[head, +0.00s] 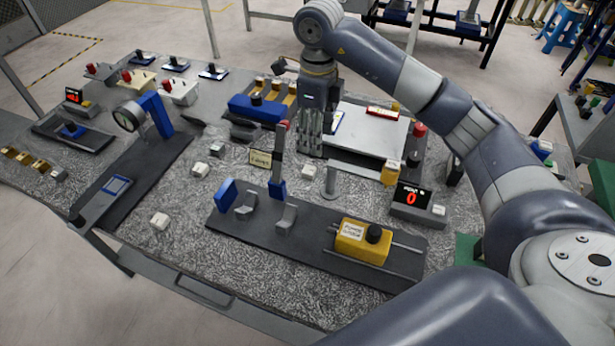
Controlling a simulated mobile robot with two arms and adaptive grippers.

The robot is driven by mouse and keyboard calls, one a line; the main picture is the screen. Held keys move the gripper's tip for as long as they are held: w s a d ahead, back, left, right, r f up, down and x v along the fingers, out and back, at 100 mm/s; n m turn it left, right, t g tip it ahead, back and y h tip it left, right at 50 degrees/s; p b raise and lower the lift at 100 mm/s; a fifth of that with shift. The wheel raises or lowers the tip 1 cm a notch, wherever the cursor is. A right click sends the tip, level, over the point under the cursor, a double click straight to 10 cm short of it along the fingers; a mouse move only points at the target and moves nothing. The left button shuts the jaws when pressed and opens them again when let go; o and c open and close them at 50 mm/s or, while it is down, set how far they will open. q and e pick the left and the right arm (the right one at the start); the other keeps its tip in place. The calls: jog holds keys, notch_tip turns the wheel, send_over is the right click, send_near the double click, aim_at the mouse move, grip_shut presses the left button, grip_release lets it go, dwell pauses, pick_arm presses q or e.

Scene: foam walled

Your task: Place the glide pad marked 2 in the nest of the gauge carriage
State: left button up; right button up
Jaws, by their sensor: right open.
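Several small white blocks, which look like glide pads, lie on the grey speckled table; their marks are too small to read, so I cannot tell which is 2. One pad (160,221) is at the front left, others (200,169) (217,149) near the middle, and one (309,171) below my right gripper (311,152). That gripper points down, open, with no pad visible in it. A dial gauge on a blue stand (158,114) stands on a dark base; a slide with a blue-framed recess (117,186), possibly the gauge carriage and its nest, is at its front. My left gripper is out of view.
A dark rail fixture (300,235) with a yellow block (362,241) and upright posts stands at the front middle. A red-digit display (411,199) is to its right. A white plate (365,140) and a blue holder (258,108) are behind. The front left table is mostly clear.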

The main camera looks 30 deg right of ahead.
aim_at(314, 171)
notch_tip(314, 171, down, 5)
jog(key=shift+w+a+r+p, duration=0.1)
jog(key=shift+w+a+p, duration=0.05)
jog(key=shift+p, duration=0.25)
jog(key=f, duration=0.1)
jog(key=f+p, duration=0.1)
jog(key=f, duration=0.1)
jog(key=f+p, duration=0.1)
jog(key=f, duration=0.1)
jog(key=shift+s, duration=0.35)
jog(key=shift+f, duration=0.55)
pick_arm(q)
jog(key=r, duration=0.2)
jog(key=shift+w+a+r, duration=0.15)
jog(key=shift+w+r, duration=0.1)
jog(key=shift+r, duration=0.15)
pick_arm(e)
jog(key=c, duration=1)
jog(key=shift+c, duration=0.2)
jog(key=shift+r, duration=0.1)
